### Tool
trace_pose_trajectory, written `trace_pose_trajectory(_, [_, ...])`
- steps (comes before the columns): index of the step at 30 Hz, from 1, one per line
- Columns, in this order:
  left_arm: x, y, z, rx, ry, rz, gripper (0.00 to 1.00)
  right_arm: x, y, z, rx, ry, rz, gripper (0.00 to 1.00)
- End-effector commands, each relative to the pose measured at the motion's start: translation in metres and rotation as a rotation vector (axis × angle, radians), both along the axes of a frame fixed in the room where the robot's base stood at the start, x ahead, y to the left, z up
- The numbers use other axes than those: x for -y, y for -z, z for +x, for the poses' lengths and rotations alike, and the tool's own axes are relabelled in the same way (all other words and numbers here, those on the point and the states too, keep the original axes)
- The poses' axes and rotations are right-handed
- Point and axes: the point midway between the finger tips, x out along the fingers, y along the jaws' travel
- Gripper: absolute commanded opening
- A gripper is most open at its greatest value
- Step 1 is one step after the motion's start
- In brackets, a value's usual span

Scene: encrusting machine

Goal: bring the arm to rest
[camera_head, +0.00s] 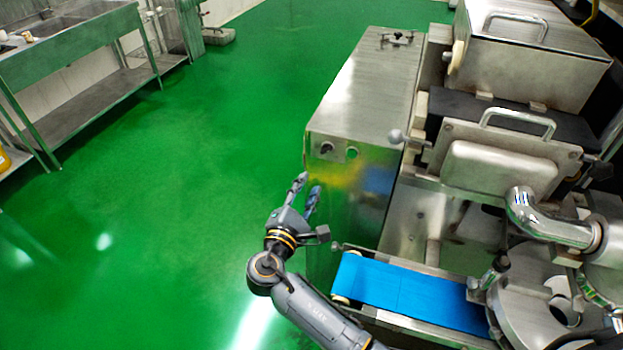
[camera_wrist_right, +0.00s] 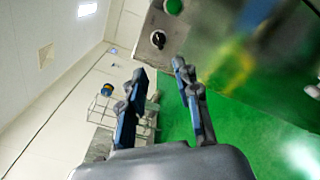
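My right gripper (camera_head: 307,196) is in front of the encrusting machine's metal cabinet (camera_head: 365,85), near its lower left side, with nothing between its fingers. In the right wrist view its two fingers (camera_wrist_right: 163,92) stand apart and empty. The cabinet's panel with a black knob (camera_head: 326,148) and a green button (camera_head: 352,152) is just above the gripper in the head view. The knob (camera_wrist_right: 158,39) and the button (camera_wrist_right: 174,6) also show beyond the fingertips in the right wrist view. My left gripper is not in view.
A blue conveyor belt (camera_head: 400,291) lies to the right of my right arm. Steel hoppers with handles (camera_head: 535,50) and a curved pipe (camera_head: 550,228) stand farther right. A steel sink bench (camera_head: 75,45) is at the far left. The green floor (camera_head: 190,170) between is clear.

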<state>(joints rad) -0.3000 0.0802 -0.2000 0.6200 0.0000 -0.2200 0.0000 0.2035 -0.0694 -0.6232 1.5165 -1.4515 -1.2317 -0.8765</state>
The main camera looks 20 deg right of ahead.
Motion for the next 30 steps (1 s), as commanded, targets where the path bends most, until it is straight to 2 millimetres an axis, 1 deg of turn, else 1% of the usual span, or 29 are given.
trace_pose_trajectory(15, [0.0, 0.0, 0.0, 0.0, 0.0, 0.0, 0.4, 0.0, 0.0, -0.002, 0.0, 0.001, 0.005, 0.32])
trace_pose_trajectory(17, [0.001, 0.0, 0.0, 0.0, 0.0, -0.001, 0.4, 0.004, 0.005, -0.005, -0.006, 0.009, 0.033, 0.32])
trace_pose_trajectory(19, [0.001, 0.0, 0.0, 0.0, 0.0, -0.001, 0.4, 0.015, 0.019, -0.015, -0.024, 0.033, 0.119, 0.32])
trace_pose_trajectory(20, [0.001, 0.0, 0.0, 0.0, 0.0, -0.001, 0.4, 0.022, 0.028, -0.021, -0.035, 0.05, 0.174, 0.32])
trace_pose_trajectory(23, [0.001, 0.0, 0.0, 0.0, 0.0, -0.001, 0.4, 0.052, 0.068, -0.057, -0.076, 0.144, 0.444, 0.32])
trace_pose_trajectory(24, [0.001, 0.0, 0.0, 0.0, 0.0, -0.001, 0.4, 0.064, 0.086, -0.078, -0.091, 0.198, 0.58, 0.32])
trace_pose_trajectory(26, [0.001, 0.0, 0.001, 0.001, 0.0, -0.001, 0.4, 0.08, 0.111, -0.112, -0.108, 0.294, 0.792, 0.32])
trace_pose_trajectory(27, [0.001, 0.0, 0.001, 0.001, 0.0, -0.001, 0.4, 0.086, 0.124, -0.134, -0.117, 0.356, 0.921, 0.32])
trace_pose_trajectory(30, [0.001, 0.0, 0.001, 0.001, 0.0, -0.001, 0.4, 0.094, 0.141, -0.18, -0.128, 0.489, 1.175, 0.32])
